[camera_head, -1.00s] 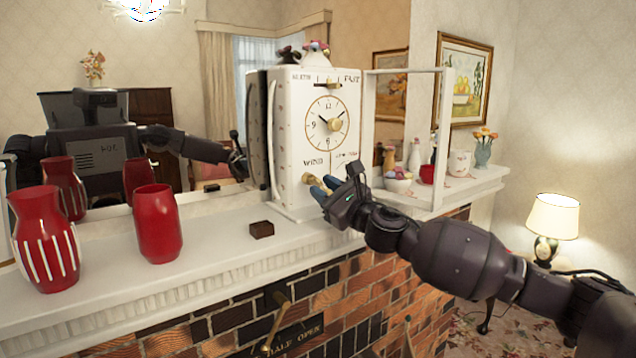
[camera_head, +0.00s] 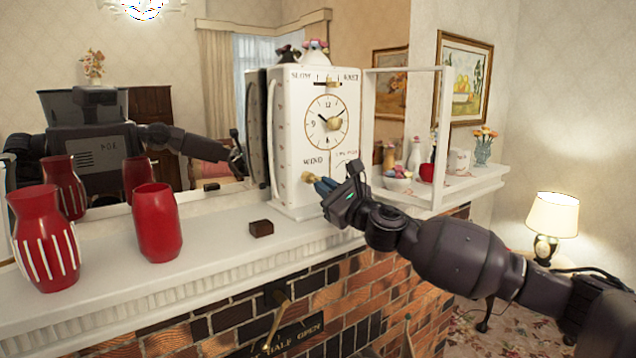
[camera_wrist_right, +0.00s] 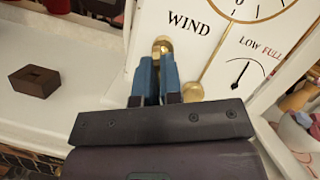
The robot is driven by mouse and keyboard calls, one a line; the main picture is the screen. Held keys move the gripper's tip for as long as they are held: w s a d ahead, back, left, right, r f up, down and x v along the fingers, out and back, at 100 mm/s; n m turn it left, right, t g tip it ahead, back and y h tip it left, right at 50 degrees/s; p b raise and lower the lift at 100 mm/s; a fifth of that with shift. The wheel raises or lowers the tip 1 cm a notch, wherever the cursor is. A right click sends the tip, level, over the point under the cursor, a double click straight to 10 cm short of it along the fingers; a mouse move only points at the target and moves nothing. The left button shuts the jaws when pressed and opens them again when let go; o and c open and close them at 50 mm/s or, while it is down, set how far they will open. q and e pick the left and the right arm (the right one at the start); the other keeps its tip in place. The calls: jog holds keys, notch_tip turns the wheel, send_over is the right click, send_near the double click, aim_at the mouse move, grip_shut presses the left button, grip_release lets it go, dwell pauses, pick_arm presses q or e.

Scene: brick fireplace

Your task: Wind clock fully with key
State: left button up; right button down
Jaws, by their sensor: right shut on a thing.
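The white clock (camera_head: 313,140) stands on the mantel with its dial facing front right. The word WIND is printed low on its face; it also shows in the wrist view (camera_wrist_right: 190,22). A brass key (camera_wrist_right: 162,46) sits at the face beside WIND, its inner end hidden. My right gripper (camera_head: 318,183) is shut on the key; its blue fingers cover part of it in the wrist view (camera_wrist_right: 157,75). A small LOW–FULL gauge (camera_wrist_right: 242,72) shows its needle between the two words. My left gripper is not in view.
The clock's framed door (camera_head: 440,140) stands open to the right, above my right forearm. A small dark brown block (camera_head: 261,229) lies left of the clock. Two red vases (camera_head: 158,225) stand farther left. Bowls and bottles (camera_head: 398,183) stand behind the door.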

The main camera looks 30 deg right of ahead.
jog(key=shift+a+f, duration=0.15)
jog(key=m+h, duration=0.1)
jog(key=m, duration=0.2)
jog(key=m+h+p, duration=0.1)
jog(key=m, duration=0.2)
jog(key=shift+a+t, duration=0.15)
jog(key=shift+t, duration=0.15)
jog(key=m+h+p, duration=0.1)
jog(key=m, duration=0.1)
jog(key=m+h, duration=0.1)
jog(key=m, duration=0.1)
jog(key=shift+a+m+p, duration=0.2)
jog(key=shift+m+p, duration=0.15)
jog(key=shift+m, duration=0.05)
jog(key=shift+m+h, duration=0.4)
jog(key=shift+m, duration=0.3)
